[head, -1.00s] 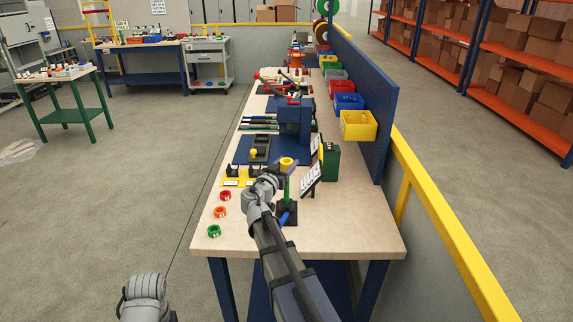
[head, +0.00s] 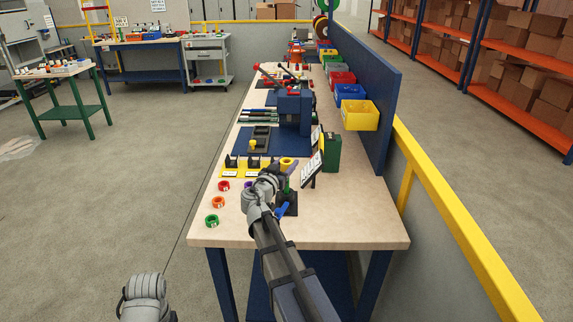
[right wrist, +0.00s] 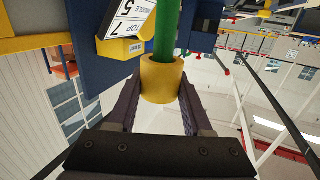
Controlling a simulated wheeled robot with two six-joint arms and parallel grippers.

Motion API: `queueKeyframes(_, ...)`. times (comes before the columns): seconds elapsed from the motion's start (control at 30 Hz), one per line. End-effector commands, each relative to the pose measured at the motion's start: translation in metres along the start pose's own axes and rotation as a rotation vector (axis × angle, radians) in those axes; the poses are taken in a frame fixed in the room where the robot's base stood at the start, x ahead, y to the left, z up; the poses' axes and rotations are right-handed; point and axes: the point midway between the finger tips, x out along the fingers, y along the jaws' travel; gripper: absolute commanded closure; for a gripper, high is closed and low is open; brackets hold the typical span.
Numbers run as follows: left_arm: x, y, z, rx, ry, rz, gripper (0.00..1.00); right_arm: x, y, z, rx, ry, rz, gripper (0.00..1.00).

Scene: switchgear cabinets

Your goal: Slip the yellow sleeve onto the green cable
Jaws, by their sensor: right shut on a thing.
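The yellow sleeve (head: 288,163) is at the top of the upright green cable (head: 287,183) in the head view. The cable rises from a black stand (head: 288,208) near the front of the bench. My right gripper (right wrist: 160,92) is shut on the yellow sleeve, which also shows in the right wrist view (right wrist: 161,78) between both fingers. There the green cable (right wrist: 167,30) runs in line with the sleeve and meets its far rim. How much cable is inside the sleeve is hidden. My left arm shows at the lower left, without its gripper.
Red, orange and green rings (head: 211,220) lie along the bench's left edge. A yellow labelled holder (head: 248,170), a dark green box (head: 331,152) and a white number card (head: 311,168) stand close by. A blue panel (head: 385,120) borders the right side. The front bench corner is clear.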

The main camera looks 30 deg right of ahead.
Motion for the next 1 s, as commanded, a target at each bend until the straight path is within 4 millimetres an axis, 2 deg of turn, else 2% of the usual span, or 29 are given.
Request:
queueKeyframes(0.4, 0.0038, 0.0004, -0.0002, 0.000, 0.000, 0.000, 1.00, 0.0002, 0.0000, 0.0038, 0.000, 0.000, 0.000, 1.00)
queueKeyframes(0.43, 0.0038, 0.0004, -0.0002, 0.000, 0.000, 0.000, 1.00, 0.0002, 0.0000, 0.0038, 0.000, 0.000, 0.000, 0.48)
queueKeyframes(0.73, 0.0038, 0.0004, -0.0002, 0.000, 0.000, 0.000, 1.00, 0.0002, 0.0000, 0.0038, 0.000, 0.000, 0.000, 0.15)
queueKeyframes(1.0, 0.0037, 0.0004, -0.0002, 0.000, 0.000, 0.000, 1.00, -0.0021, 0.0001, 0.0038, 0.000, 0.000, 0.000, 0.15)
